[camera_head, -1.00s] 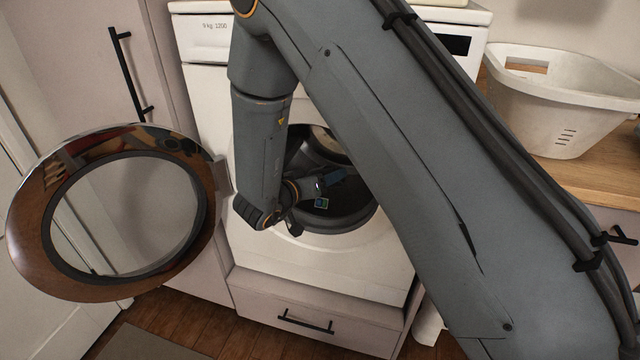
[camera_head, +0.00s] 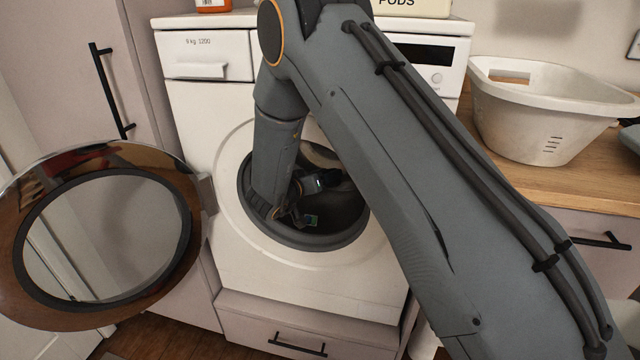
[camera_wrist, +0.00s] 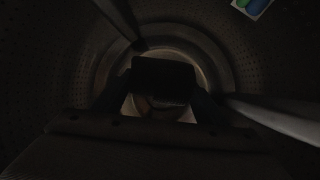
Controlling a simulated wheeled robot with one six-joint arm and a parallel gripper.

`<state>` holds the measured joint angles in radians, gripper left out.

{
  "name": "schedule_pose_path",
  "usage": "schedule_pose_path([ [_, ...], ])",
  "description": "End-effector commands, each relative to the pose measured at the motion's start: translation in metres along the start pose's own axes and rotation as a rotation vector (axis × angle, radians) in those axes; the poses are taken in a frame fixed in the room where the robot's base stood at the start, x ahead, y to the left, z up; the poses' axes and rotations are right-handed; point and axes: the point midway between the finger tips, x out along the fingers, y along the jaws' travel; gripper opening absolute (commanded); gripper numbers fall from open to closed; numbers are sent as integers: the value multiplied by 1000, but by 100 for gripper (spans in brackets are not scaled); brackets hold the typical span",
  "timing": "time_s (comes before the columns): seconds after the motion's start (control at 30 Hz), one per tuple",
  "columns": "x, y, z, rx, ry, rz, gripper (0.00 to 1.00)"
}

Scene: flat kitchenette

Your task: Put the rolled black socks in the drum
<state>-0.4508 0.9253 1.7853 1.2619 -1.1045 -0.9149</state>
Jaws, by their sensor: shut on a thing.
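The drum (camera_head: 345,222) of the white washing machine is open at the front, and my forearm passes in through its round opening. The perforated drum wall (camera_wrist: 55,85) surrounds my gripper in the wrist view. My gripper (camera_wrist: 162,100) is inside the drum, shut on a dark, blocky shape, which I take to be the rolled black socks (camera_wrist: 163,77). The light is very dim, so their outline is hard to make out. In the head view the gripper is mostly hidden by my arm and shadow, and I cannot make out the socks there.
The round washer door (camera_head: 110,235) stands open at the left. A small blue and green item (camera_head: 311,219) is in the drum, also visible in the wrist view (camera_wrist: 252,6). A white laundry basket (camera_head: 540,110) stands on the wooden counter (camera_head: 510,185) at the right.

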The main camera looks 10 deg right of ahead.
Motion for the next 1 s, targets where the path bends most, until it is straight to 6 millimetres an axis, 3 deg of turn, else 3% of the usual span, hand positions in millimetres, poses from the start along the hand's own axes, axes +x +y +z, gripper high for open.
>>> schedule_pose_path([
  [0.4,6,-1,-1,0,0,0,44],
  [0.43,6,-1,-1,0,0,0,68],
  [0.57,6,-1,-1,0,-1,0,88],
  [0.87,4,-1,-1,0,-1,0,88],
  [1.0,-9,-2,-2,0,0,-2,88],
])
